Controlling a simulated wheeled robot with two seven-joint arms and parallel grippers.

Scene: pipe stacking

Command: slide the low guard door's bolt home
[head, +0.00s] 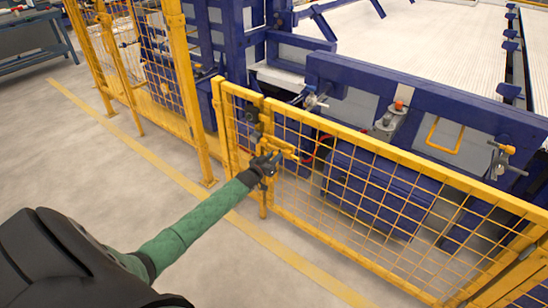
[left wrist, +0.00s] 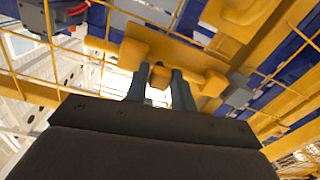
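The low guard door (head: 370,195) is a yellow frame with wire mesh, running from the middle to the lower right in the head view. Its yellow bolt (head: 283,147) sits near the door's left end, beside the post. My left gripper (head: 266,163) is at the bolt, with its arm in a green sleeve. In the left wrist view the two grey fingers (left wrist: 161,84) stand either side of the bolt's yellow knob (left wrist: 159,75), with no clear gap. A yellow bar and plate (left wrist: 172,50) lie behind it. The bolt's far end is hidden. My right gripper is out of view.
Taller yellow mesh fencing (head: 150,60) stands to the left. Blue machinery (head: 380,190) is behind the door. A yellow line (head: 130,133) crosses the clear grey floor. A blue workbench (head: 30,50) stands at far left.

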